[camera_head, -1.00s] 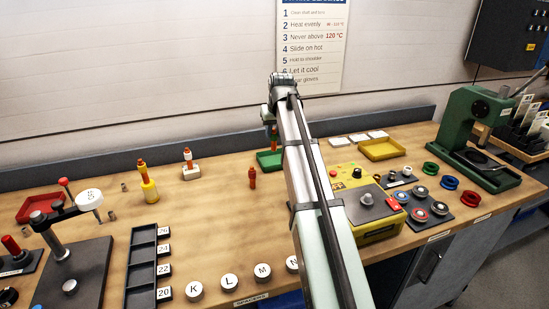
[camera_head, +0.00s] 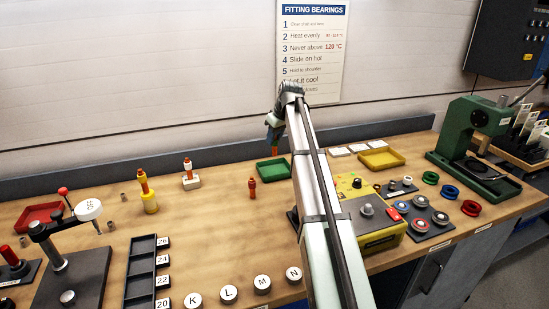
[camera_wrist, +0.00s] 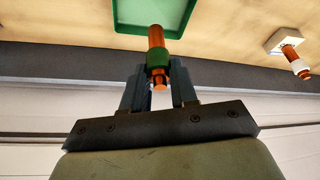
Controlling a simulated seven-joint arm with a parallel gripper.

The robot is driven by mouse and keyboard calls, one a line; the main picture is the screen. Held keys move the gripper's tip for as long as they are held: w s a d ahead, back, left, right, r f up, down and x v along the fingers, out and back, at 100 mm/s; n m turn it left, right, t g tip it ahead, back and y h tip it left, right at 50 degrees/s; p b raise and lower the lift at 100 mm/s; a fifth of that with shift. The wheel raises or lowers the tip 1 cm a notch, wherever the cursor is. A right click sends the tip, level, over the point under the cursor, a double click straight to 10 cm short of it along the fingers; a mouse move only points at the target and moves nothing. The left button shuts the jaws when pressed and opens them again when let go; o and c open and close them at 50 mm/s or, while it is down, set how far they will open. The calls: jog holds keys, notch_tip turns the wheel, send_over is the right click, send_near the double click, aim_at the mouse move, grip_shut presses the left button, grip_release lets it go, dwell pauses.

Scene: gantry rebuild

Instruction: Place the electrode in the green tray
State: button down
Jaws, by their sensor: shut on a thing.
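My gripper (camera_head: 273,131) is shut on an orange electrode with a green band (camera_wrist: 157,60). In the wrist view the fingers (camera_wrist: 158,88) clasp it near the band, and its orange end points toward the green tray (camera_wrist: 190,22). In the head view the held electrode (camera_head: 275,151) hangs above the back part of the green tray (camera_head: 272,179); the exact gap is hard to judge. Other orange pieces are in view: one in a yellow holder (camera_head: 150,205), one with a white band in a white block (camera_head: 192,183), and one standing on the bench (camera_head: 252,189).
The yellow heater box (camera_head: 377,239) stands right of the tray, partly behind my arm. A yellow tray (camera_head: 398,162) lies at the back right, a red tray (camera_head: 30,222) at the left. A grey back ledge (camera_head: 110,179) runs behind the tray.

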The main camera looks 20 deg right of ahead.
aim_at(276, 149)
jog(key=shift+f, duration=3.65)
jog(key=shift+f, duration=0.1)
jog(key=c, duration=0.9)
grip_release()
jog(key=v, duration=1.2)
jog(key=shift+o, duration=0.6)
